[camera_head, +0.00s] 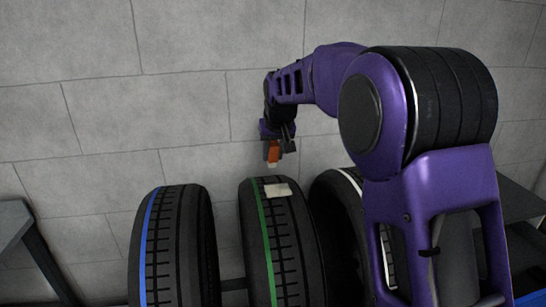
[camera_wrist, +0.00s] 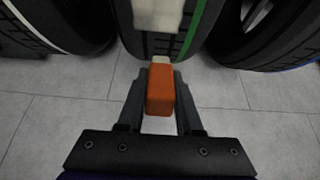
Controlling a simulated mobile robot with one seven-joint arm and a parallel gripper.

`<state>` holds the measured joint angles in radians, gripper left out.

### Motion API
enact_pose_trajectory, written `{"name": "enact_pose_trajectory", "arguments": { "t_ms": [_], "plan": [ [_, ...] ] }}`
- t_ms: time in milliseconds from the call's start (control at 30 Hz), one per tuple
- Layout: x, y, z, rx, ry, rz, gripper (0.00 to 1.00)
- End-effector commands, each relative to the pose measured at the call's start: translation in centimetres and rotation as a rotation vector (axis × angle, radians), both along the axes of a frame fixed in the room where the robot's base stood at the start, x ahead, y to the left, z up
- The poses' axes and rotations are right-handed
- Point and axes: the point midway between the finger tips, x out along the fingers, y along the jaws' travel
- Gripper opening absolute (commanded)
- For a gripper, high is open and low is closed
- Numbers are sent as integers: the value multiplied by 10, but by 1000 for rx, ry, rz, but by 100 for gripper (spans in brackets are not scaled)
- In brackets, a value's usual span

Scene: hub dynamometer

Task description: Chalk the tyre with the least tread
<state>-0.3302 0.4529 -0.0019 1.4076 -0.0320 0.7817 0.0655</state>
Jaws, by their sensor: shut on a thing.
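Three tyres stand upright in a row in the head view: a blue-striped tyre (camera_head: 178,245) at left, a green-striped tyre (camera_head: 290,245) in the middle and a white-striped tyre (camera_head: 335,195) at right, partly hidden by my arm. A pale chalk mark (camera_head: 277,190) lies across the top of the green-striped tyre's tread; it also shows in the wrist view (camera_wrist: 158,14). My gripper (camera_head: 274,148) is shut on an orange chalk holder (camera_wrist: 160,90) with a pale tip (camera_wrist: 160,60). The tip is close to the green-striped tyre (camera_wrist: 180,42); I cannot tell whether they touch.
A grey block wall (camera_head: 110,110) stands behind the tyres. A dark surface (camera_head: 15,220) is at the left edge and another (camera_head: 522,205) at the right. The space above the blue-striped tyre is free.

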Motion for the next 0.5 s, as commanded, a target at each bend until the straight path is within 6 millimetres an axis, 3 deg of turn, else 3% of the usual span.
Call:
{"name": "enact_pose_trajectory", "arguments": {
  "t_ms": [267, 500],
  "plan": [
    [0, 0, 5, 0, -1, 0, 0],
    [1, 0, 26, 1, -3, 0, 0]
  ]
}}
